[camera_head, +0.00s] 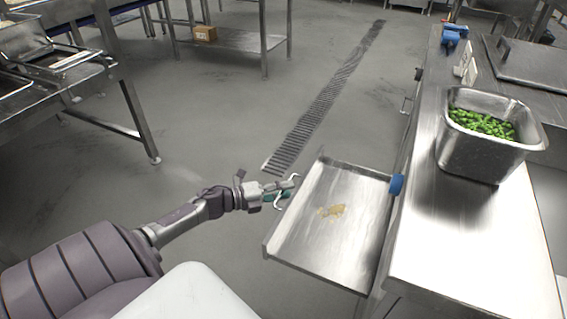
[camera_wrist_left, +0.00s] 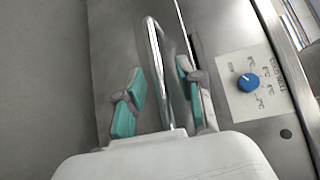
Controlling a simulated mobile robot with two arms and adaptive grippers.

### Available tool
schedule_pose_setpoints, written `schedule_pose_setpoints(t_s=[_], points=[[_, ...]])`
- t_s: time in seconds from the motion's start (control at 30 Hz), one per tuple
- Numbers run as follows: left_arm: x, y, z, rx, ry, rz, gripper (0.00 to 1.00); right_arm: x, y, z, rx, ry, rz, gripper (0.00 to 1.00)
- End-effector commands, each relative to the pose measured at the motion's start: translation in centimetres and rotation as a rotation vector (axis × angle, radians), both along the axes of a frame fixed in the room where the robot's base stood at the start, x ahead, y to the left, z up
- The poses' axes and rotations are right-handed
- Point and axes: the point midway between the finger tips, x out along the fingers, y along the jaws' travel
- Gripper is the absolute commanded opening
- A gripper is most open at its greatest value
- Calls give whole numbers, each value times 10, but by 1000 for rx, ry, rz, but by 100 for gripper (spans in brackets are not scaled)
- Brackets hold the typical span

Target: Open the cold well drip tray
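The drip tray (camera_head: 340,249) is a shallow metal tray standing out from the left side of the steel counter, with a small tan residue (camera_head: 331,211) on its floor. My left gripper (camera_head: 278,191) is at the tray's outer left edge. In the left wrist view my left gripper (camera_wrist_left: 158,98) has its two teal pads apart, with a bent metal bar handle (camera_wrist_left: 157,55) between them. The right pad is close to the bar and the left pad stands clear of it. My right gripper is in neither view.
A metal pan of green vegetables (camera_head: 467,152) stands on the counter (camera_head: 464,240). A blue knob (camera_wrist_left: 248,82) with a label is on the panel beside the handle. Open floor with a drain grate (camera_head: 325,95) lies left of the counter. Steel tables stand at far left.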

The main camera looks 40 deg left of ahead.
Motion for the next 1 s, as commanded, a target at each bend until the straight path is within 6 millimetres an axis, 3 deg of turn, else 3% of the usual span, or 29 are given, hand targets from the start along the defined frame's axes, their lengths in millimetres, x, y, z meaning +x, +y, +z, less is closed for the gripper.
schedule_pose_setpoints(t_s=[0.23, 0.7, 1.0], points=[[-15, 7, 1, 1, 2, -1, 37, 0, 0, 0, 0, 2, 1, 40], [-93, 50, 14, 0, 2, 0, 37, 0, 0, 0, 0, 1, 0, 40], [-105, 57, 17, 0, -1, 0, 37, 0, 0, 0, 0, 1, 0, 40]])
